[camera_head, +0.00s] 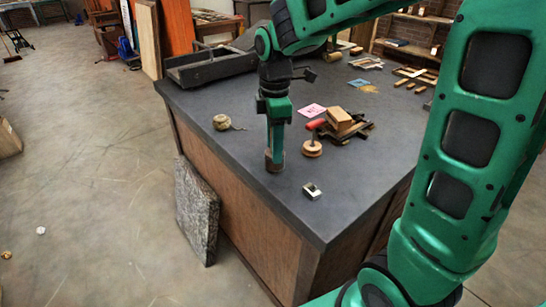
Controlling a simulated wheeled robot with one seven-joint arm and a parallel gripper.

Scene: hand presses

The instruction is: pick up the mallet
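My gripper (275,148) points straight down over the near left part of the dark tabletop. Its fingers are seen edge-on, so the gap between them does not show. A small brown piece (274,165) shows right at the fingertips, low against the tabletop; I cannot tell whether it is gripped or only touched, or whether it is the mallet. A round wooden piece with a thin upright stem (311,149) stands to the right of my gripper, apart from it. No other thing can be clearly made out as a mallet.
The dark bench top (240,150) has free room left of my gripper. A ball of twine (221,122) lies there. A small metal piece (312,191) is near the front edge. A wooden block (339,118), a red handle (316,124) and a dark tray (210,68) lie farther back.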

